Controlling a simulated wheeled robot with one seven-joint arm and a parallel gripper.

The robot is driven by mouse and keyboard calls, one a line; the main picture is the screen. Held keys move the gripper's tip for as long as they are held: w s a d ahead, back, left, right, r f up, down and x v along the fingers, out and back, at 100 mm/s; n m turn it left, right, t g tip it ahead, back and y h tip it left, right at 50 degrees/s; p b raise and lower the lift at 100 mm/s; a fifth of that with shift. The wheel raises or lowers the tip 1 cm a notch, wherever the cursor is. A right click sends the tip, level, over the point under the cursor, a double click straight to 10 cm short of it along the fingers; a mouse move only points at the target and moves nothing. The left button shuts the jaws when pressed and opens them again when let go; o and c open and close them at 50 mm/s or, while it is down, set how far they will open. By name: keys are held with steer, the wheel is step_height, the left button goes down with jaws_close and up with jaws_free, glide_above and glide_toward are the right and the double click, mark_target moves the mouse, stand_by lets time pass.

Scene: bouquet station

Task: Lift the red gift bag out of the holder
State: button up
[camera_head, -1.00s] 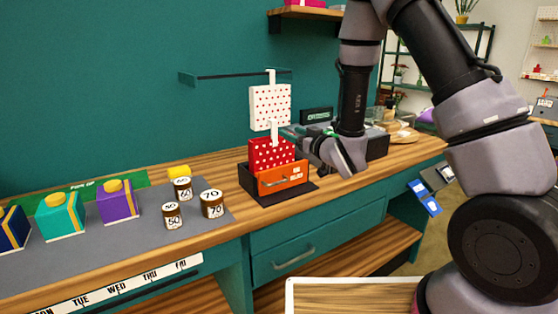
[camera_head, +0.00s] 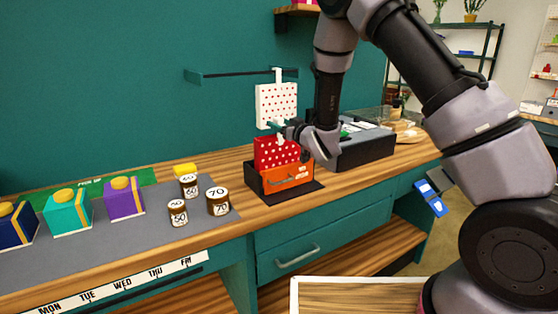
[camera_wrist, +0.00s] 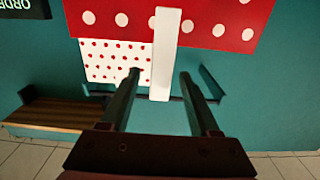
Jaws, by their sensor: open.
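The red gift bag (camera_head: 268,154) with white dots stands upright in the holder (camera_head: 262,188), a black box with an orange front. A flat white handle (camera_head: 280,139) rises from the bag. In the wrist view the red bag (camera_wrist: 215,22) is at the top and its handle (camera_wrist: 164,60) hangs down in the picture. My gripper (camera_wrist: 159,74) is open, with one finger on each side of the handle in that view. I cannot tell whether the handle is fully between the fingertips in depth. My gripper (camera_head: 277,127) is just above the bag in the head view.
A white bag with red dots (camera_head: 277,92) hangs from a wall rail (camera_head: 225,76) behind. A dark box (camera_head: 365,150) stands right of the holder. Several labelled jars (camera_head: 218,201) and boxes (camera_head: 124,200) are on the left.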

steer(key=shift+c, duration=0.3)
jaws_close()
stand_by(1.1)
